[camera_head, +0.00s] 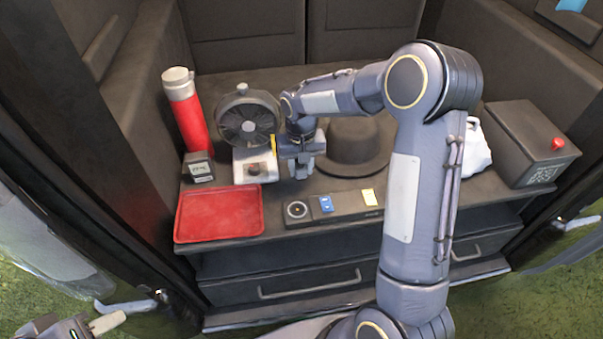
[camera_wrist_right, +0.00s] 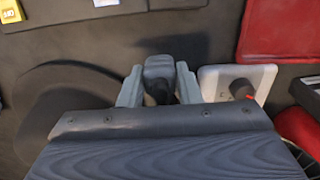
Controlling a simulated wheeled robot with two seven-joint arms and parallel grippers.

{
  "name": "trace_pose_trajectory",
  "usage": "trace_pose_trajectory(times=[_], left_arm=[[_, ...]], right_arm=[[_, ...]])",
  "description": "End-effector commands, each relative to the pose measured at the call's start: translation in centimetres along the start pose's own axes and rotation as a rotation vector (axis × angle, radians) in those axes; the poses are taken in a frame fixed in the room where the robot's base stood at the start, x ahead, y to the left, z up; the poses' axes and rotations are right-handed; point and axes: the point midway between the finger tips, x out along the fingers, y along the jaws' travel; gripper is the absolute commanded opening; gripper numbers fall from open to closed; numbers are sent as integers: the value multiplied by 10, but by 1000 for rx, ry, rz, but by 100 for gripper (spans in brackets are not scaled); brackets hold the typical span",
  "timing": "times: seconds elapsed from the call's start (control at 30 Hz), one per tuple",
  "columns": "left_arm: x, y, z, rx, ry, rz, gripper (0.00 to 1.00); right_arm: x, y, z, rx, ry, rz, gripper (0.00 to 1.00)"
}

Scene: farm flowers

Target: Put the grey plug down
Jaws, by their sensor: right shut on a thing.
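The grey plug (camera_wrist_right: 158,68) sits between the fingers of my right gripper (camera_wrist_right: 158,90) in the right wrist view. The gripper is shut on it, over the dark table top. The plug is hard to make out there. The white base also shows right of the plug in the right wrist view (camera_wrist_right: 212,82). My left gripper (camera_head: 75,327) is partly cut off at the bottom left, away from the table.
A red tray (camera_head: 218,213) lies front left. A dark panel (camera_head: 345,206) with blue and yellow cards lies in front of my right gripper. The fan (camera_head: 248,118), a red flask (camera_head: 184,108) and a small black box (camera_head: 199,168) stand left. A black box with red knob (camera_head: 527,140) stands right.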

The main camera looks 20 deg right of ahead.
Motion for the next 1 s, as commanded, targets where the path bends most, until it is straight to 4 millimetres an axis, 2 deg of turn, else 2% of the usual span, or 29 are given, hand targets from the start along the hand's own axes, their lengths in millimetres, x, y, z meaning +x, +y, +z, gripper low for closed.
trace_pose_trajectory(times=[0.27, 0.5, 0.73, 1.0], left_arm=[[0, 0, 0, 0, 0, 0, 36], [2, -1, 1, 0, 0, 0, 36], [2, -1, 1, 0, 0, 0, 36], [8, -4, 4, 0, 0, 0, 36]], right_arm=[[17, 4, -13, 0, -1, 0, 0], [48, 4, -15, -1, -1, -1, 0], [49, 4, -15, -1, 1, -1, 0], [57, 4, -15, -1, 1, -1, 0]])
